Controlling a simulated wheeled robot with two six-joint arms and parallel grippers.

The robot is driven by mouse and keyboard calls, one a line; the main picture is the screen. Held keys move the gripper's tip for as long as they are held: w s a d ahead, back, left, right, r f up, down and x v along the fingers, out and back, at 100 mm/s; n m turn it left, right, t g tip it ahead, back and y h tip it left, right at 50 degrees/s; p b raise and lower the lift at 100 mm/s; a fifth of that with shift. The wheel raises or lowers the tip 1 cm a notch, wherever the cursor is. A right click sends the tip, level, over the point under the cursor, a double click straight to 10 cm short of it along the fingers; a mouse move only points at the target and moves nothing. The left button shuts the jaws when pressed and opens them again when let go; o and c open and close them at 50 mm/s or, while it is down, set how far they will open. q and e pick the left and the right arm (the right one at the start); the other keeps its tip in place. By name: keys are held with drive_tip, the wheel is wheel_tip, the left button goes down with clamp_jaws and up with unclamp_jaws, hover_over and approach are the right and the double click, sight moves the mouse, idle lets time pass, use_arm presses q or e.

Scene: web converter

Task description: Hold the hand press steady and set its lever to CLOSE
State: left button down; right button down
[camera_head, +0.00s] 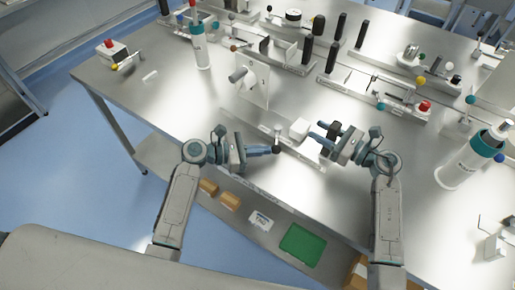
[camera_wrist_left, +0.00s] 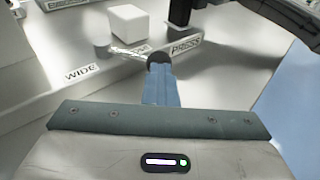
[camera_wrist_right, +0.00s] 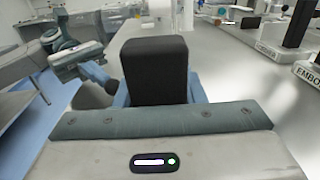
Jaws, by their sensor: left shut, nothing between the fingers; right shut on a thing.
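The hand press is a low grey metal fixture (camera_head: 246,122) near the table's front edge, with a white block (camera_head: 299,128) on it. The left wrist view shows this white block (camera_wrist_left: 128,23), a "PRESS" label (camera_wrist_left: 187,45) and a "WIDE" label (camera_wrist_left: 80,73). A thin metal lever (camera_wrist_left: 128,52) ends in a dark round knob (camera_wrist_left: 157,58). My left gripper (camera_head: 276,150) is shut and empty, its fingertips at the knob; contact is unclear. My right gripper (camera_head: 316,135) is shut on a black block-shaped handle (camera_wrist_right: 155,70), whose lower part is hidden.
An upright plate fixture (camera_head: 254,82) stands behind the press. Other fixtures with levers (camera_head: 375,90) fill the back. A teal-topped bottle (camera_head: 470,158) stands at right, another (camera_head: 200,45) at back left. The lower shelf holds boxes and a green mat (camera_head: 303,243). Table between press and right bottle is clear.

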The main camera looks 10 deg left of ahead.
use_arm(q)
drive_tip(key=shift+s+d, duration=0.1)
drive_tip(key=shift+d, duration=0.25)
use_arm(e)
drive_tip(key=shift+s+a+f, duration=0.25)
drive_tip(key=shift+f, duration=0.25)
use_arm(q)
drive_tip(key=shift+s+a, duration=0.1)
drive_tip(key=shift+a, duration=0.2)
use_arm(e)
drive_tip(key=shift+d, duration=0.1)
use_arm(q)
drive_tip(key=v, duration=1.4)
use_arm(e)
drive_tip(key=shift+w+d+f, duration=0.1)
drive_tip(key=shift+d, duration=0.05)
drive_tip(key=shift+w+r, duration=0.1)
drive_tip(key=shift+r, duration=0.25)
drive_tip(key=c, duration=1.1)
unclamp_jaws()
use_arm(q)
drive_tip(key=shift+w+f, duration=0.1)
drive_tip(key=shift+w, duration=0.15)
use_arm(e)
drive_tip(key=shift+o, duration=1.3)
drive_tip(key=shift+w+r, duration=0.15)
drive_tip(key=shift+w, duration=0.05)
